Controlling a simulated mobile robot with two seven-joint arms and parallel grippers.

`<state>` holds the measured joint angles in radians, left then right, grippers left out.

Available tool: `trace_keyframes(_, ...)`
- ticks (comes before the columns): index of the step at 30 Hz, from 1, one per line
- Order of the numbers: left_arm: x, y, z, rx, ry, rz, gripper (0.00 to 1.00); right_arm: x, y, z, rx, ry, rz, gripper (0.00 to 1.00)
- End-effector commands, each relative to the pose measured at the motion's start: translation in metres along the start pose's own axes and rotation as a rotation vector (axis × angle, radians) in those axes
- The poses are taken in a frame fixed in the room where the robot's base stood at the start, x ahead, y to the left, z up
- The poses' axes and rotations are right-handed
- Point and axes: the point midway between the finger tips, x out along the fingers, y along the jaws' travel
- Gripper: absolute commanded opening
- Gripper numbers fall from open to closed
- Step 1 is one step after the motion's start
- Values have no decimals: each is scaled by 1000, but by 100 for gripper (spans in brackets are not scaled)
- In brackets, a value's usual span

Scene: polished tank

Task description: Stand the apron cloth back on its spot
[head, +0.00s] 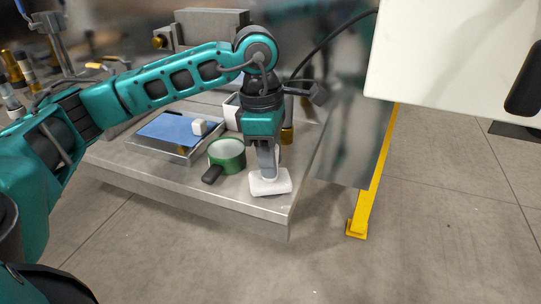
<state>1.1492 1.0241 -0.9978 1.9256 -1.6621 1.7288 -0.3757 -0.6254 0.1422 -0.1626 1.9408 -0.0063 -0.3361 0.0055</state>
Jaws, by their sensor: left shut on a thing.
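My left gripper (268,168) points down near the front right corner of the steel bench (232,197). It is shut on a small white piece (271,186), which I take for the apron cloth. The white piece is low, at or just above the bench top; I cannot tell whether it touches. The fingers hide its upper part. My right gripper is not in view.
A green round pot with a dark handle (227,154) stands just left of the gripper. Behind it is a steel tray (150,148) with a blue mat (172,129) and a white cube (199,127). A brass-coloured cylinder (287,135) and a yellow post (375,180) are to the right.

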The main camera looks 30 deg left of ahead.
Motion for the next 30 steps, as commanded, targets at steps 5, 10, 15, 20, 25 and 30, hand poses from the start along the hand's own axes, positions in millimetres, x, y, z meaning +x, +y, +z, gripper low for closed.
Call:
trace_keyframes(5,4,0,0,0,-1,1,0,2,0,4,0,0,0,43)
trace_keyframes(10,8,0,-1,0,-1,1,0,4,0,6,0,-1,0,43)
trace_keyframes(15,7,0,0,0,-1,1,33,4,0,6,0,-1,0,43)
trace_keyframes(20,7,0,-1,0,-1,1,48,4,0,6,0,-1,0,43)
trace_keyframes(25,7,0,-1,0,0,0,61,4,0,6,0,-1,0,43)
trace_keyframes(30,8,0,-1,0,1,-1,61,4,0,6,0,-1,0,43)
